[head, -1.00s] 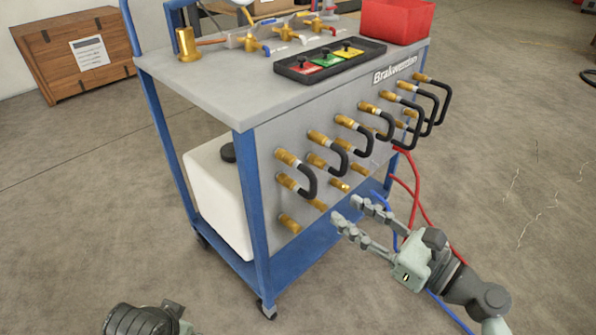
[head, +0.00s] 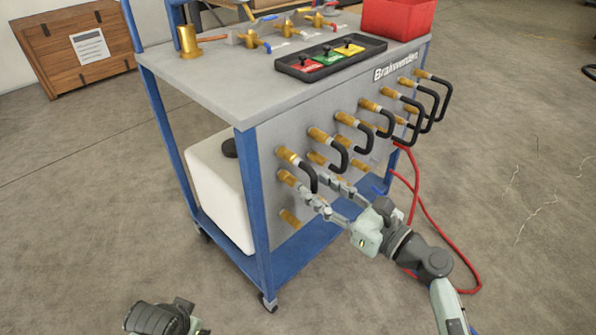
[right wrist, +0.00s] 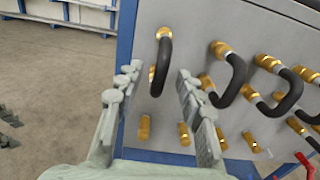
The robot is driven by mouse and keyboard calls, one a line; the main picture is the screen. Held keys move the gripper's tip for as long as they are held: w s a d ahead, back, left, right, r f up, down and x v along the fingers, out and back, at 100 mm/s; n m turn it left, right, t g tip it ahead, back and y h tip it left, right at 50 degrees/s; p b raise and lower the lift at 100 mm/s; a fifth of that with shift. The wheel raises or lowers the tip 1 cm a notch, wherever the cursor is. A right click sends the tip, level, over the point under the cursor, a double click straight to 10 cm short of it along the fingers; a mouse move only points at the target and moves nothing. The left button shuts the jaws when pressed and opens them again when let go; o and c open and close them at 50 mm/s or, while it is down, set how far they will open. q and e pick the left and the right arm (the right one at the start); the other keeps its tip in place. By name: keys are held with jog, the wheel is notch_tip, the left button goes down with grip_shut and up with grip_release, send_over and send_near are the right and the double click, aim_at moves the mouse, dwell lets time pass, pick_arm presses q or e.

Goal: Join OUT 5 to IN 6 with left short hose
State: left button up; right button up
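The leftmost short black hose (head: 311,175) hangs as a bent loop from a brass fitting on the cart's front panel; it also shows in the right wrist view (right wrist: 164,65). Its lower end meets a brass fitting below, partly hidden in the head view by my gripper. My right gripper (head: 313,184) is open at this hose. In the right wrist view its fingers (right wrist: 158,74) stand on either side of the loop, with gaps visible. My left gripper (head: 190,313) is low at the bottom edge, away from the cart; its finger opening is unclear. No OUT or IN labels are readable.
More black hose loops (head: 342,160) and brass fittings (head: 290,218) line the front panel to the right and below. A red hose (head: 420,205) hangs at right. The cart's top (head: 215,85) bears a dark tray (head: 290,72), valves and a red bin (head: 398,22).

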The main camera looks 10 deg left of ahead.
grip_shut()
jog(key=shift+s+d, duration=0.1)
jog(key=shift+d, duration=0.05)
jog(key=shift+p+v, duration=0.3)
jog(key=shift+v, duration=2.05)
jog(key=v, duration=0.6)
jog(key=shift+s+d, duration=0.1)
